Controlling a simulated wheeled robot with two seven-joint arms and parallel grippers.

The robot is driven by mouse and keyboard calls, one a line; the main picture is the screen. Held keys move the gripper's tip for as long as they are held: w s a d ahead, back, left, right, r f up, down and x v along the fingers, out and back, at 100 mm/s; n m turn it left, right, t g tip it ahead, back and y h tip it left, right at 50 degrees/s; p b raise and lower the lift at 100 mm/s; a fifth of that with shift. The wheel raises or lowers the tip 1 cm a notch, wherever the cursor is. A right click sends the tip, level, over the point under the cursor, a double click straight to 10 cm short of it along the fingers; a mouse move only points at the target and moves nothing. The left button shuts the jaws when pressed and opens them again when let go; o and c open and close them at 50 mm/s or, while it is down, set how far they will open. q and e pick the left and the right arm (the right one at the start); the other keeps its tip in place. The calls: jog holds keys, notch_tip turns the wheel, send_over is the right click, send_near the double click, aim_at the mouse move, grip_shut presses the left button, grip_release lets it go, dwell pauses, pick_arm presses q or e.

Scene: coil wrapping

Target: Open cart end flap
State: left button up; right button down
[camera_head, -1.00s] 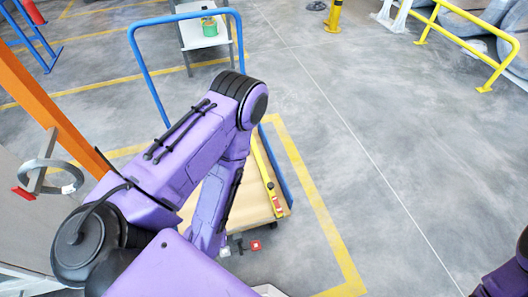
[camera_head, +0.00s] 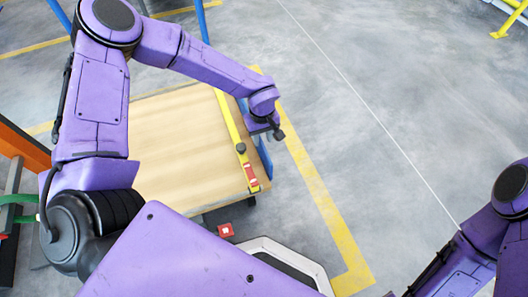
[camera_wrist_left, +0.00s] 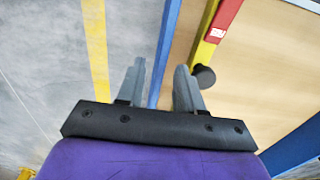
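The cart (camera_head: 165,150) has a flat wooden deck with a blue frame. A yellow bar (camera_head: 230,125) with a red section near its front end and a dark round knob (camera_head: 241,148) runs along the deck's right side. I cannot tell which part is the end flap. My left gripper (camera_head: 272,132) is at the cart's right edge, just outside the bar. In the left wrist view its fingers (camera_wrist_left: 158,70) are apart, with a blue rail (camera_wrist_left: 166,40) showing between them; contact is unclear. The knob (camera_wrist_left: 205,77) lies beside the right finger. My right gripper is out of view.
Yellow floor lines (camera_head: 310,185) border the cart on the right, with open concrete floor beyond. An orange post (camera_head: 22,145) stands at the left. A small red block (camera_head: 225,230) shows below the cart's front edge.

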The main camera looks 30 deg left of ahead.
aim_at(262, 150)
pick_arm(q)
notch_tip(262, 150, down, 8)
jog(key=b, duration=0.3)
jog(key=shift+s+a, duration=0.1)
grip_shut()
